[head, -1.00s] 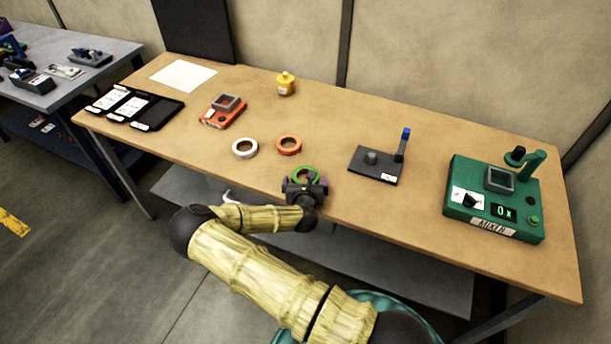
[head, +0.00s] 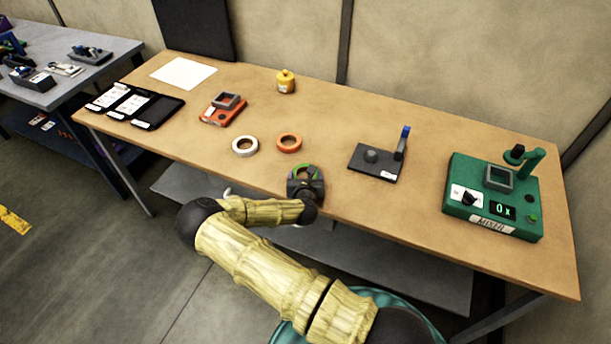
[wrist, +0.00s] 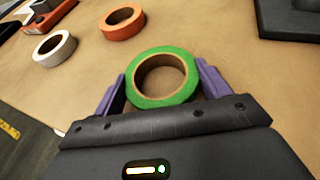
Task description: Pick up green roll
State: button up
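The green roll (wrist: 186,88) is a ring of green tape with a brown core, lying flat on the wooden table (wrist: 250,100). In the head view the green roll (head: 297,170) is partly hidden by my gripper (head: 304,178) near the table's front edge. In the wrist view my gripper (wrist: 160,88) has its purple fingers on both sides of the roll. The fingers are spread about as wide as the roll, and the left one is very close to its rim. Whether both fingers touch it is not clear.
A white roll (head: 245,146) and an orange roll (head: 289,143) lie just behind. A dark stand with a blue-tipped post (head: 375,163) is to the right, with a green mixer (head: 492,205) farther right. An orange device (head: 222,110) and yellow bottle (head: 285,82) stand farther back.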

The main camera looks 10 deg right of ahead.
notch_tip(320, 180, up, 10)
jog(key=b, duration=0.2)
dwell(0.5)
dwell(0.4)
jog(key=s+f+n+y, duration=0.1)
jog(key=s+f, duration=0.1)
jog(key=s, duration=0.1)
jog(key=s+f+y, duration=0.1)
jog(key=s+f, duration=0.2)
jog(key=s, duration=0.1)
jog(key=s+f+n+y, duration=0.1)
jog(key=s+f, duration=0.1)
jog(key=s, duration=0.1)
jog(key=shift+s+f+n+t, duration=0.15)
jog(key=shift+f+n+t, duration=0.1)
jog(key=shift+n+t, duration=0.05)
